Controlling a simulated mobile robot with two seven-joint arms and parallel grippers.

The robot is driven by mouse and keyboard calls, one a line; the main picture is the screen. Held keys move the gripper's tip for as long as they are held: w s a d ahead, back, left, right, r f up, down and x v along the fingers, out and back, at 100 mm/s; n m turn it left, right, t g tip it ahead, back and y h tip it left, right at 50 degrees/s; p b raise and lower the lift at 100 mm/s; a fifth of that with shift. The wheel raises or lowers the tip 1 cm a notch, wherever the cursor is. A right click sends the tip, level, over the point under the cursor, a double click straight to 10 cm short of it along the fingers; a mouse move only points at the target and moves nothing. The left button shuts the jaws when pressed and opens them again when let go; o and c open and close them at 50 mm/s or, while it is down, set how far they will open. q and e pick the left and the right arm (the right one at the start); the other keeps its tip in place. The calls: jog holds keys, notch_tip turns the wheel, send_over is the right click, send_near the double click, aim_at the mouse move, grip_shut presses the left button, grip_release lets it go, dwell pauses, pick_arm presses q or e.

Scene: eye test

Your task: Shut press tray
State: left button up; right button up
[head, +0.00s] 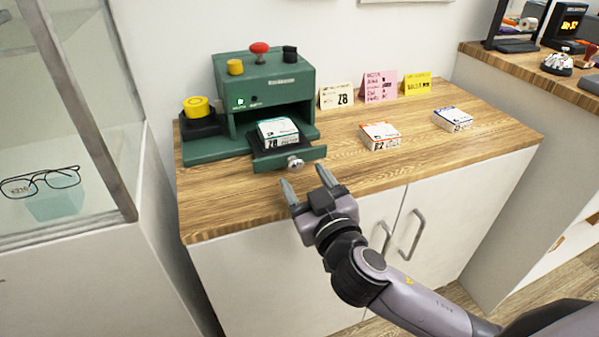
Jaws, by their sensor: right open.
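A green press (265,85) stands at the left of the wooden counter. It has a red knob on top, a yellow and a black button, and a small lit green lamp. Its tray (315,153) is pulled out at the front, with a silver knob (295,163) on its front face. A white and teal box (278,131) marked 78 lies on the tray, partly under the press body. My right gripper (307,179) is open and empty, just in front of the tray and its knob, apart from them. My left gripper is not in view.
Two small boxes, one orange-striped (380,136) and one blue-striped (452,119), lie on the counter (400,165) to the right. Folded cards (380,87) stand behind them. A yellow button (196,107) on a black block stands left of the press. A glass case (60,120) is at the left.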

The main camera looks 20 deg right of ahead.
aim_at(297, 168)
jog(key=shift+w, duration=1.5)
grip_shut()
jog(key=shift+w+a+b, duration=0.1)
jog(key=shift+w+b, duration=0.25)
jog(key=shift+w, duration=1.6)
grip_release()
jog(key=shift+s, duration=0.1)
